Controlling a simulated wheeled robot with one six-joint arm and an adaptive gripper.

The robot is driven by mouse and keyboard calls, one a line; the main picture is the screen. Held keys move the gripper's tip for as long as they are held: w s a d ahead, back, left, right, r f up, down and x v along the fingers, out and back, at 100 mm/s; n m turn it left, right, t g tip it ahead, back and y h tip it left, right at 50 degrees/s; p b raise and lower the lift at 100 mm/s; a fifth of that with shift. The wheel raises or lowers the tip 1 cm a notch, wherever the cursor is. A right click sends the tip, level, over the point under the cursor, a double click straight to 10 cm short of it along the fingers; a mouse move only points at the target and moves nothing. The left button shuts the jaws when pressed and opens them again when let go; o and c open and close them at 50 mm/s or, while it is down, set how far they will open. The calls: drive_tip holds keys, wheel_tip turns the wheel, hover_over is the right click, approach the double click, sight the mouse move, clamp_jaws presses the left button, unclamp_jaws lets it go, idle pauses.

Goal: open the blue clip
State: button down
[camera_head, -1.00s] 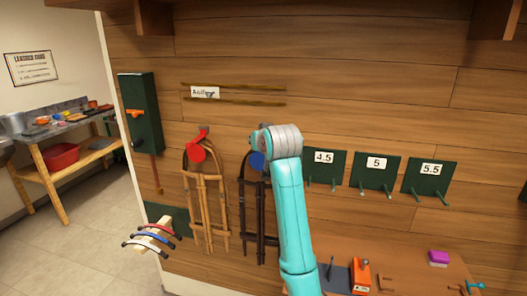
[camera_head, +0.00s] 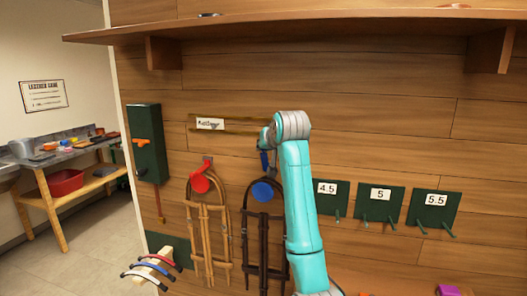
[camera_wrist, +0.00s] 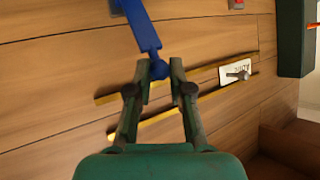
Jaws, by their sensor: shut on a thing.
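The blue clip is on the wooden wall, with a round blue disc (camera_head: 262,191) at the top of the dark bridle (camera_head: 264,238). A blue bar of the clip (camera_head: 265,162) shows between the disc and my gripper (camera_head: 266,139). In the wrist view the blue bar (camera_wrist: 143,32) comes from the top edge and ends in a small ball. My gripper (camera_wrist: 160,66) has its green fingers on either side of that ball and is shut on it. The wrist view cuts off the rest of the clip.
A red disc (camera_head: 200,183) tops the tan bridle (camera_head: 207,238) to the left. A labelled strip (camera_head: 211,124) is on the wall above. Green panels (camera_head: 380,207) with pegs are to the right. A wooden shelf (camera_head: 330,28) juts out overhead.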

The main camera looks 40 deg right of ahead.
drive_tip(key=shift+w+d+r, duration=0.2)
idle(0.3)
drive_tip(key=c, duration=1.1)
unclamp_jaws()
drive_tip(key=shift+o, duration=0.2)
drive_tip(key=shift+f, duration=0.1)
drive_tip(key=v, duration=1.2)
